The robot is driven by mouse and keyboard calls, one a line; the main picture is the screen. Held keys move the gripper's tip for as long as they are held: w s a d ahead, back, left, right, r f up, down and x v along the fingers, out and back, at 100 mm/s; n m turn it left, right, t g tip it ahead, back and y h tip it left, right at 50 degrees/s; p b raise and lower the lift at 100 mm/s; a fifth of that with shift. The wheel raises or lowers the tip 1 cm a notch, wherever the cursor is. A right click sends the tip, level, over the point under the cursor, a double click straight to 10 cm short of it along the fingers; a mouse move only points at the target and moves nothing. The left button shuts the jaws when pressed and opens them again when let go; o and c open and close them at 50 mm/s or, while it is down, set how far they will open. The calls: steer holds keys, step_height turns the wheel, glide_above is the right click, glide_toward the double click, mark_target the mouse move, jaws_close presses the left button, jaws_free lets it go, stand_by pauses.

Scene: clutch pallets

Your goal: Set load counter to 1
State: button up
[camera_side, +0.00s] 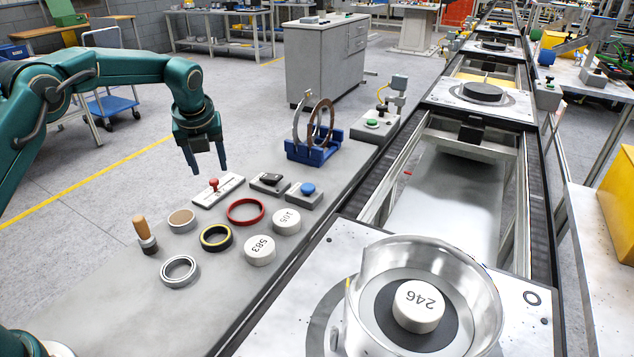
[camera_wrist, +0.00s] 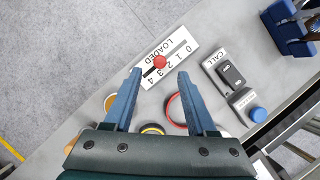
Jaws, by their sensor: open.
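The load counter (camera_side: 229,190) is a pale plate with a slot and a red knob (camera_side: 213,184). In the wrist view the load counter (camera_wrist: 185,58) reads LOADED, with digits 0 to 4 along the slot. The red knob (camera_wrist: 159,62) stands near the 2 and 3; its exact setting is hard to tell because it leans in the view. My gripper (camera_side: 209,171) is open and empty, above and apart from the knob. In the wrist view the open fingers of my gripper (camera_wrist: 160,73) lie either side of the knob's line, pointing down at it.
A CALL switch (camera_side: 270,182) and a blue-button box (camera_side: 304,194) stand right of the counter. A red ring (camera_side: 246,203), a yellow-black ring (camera_side: 204,238) and a wooden-handled stamp (camera_side: 143,230) lie in front. A blue rack (camera_side: 312,153) stands behind.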

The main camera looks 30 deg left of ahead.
steer(key=shift+r, duration=0.2)
steer(key=shift+w, duration=0.1)
steer(key=c, duration=0.7)
steer(key=w+a+t+y, duration=0.1)
steer(key=w+a+m+t, duration=0.1)
steer(key=w+a+t, duration=0.1)
steer(key=shift+w+a+r+m+y, duration=0.15)
steer(key=shift+r+m+y, duration=0.15)
steer(key=shift+r+y, duration=0.1)
jaws_close()
steer(key=m+t+h, duration=0.4)
steer(key=m+h, duration=0.3)
steer(key=m, duration=0.3)
glide_toward(201, 199)
steer(key=r, duration=0.1)
steer(key=d+r, duration=0.1)
steer(key=r, duration=0.2)
steer(key=shift+w+d+r, duration=0.1)
steer(key=shift+d+r, duration=0.2)
steer(key=shift+n, duration=0.4)
steer(key=x, duration=0.3)
steer(key=a+x, duration=0.1)
steer(key=x, duration=0.5)
steer(key=shift+s+a+f, duration=0.2)
steer(key=shift+f, duration=0.15)
steer(key=shift+w+f, duration=0.1)
steer(key=shift+w, duration=0.45)
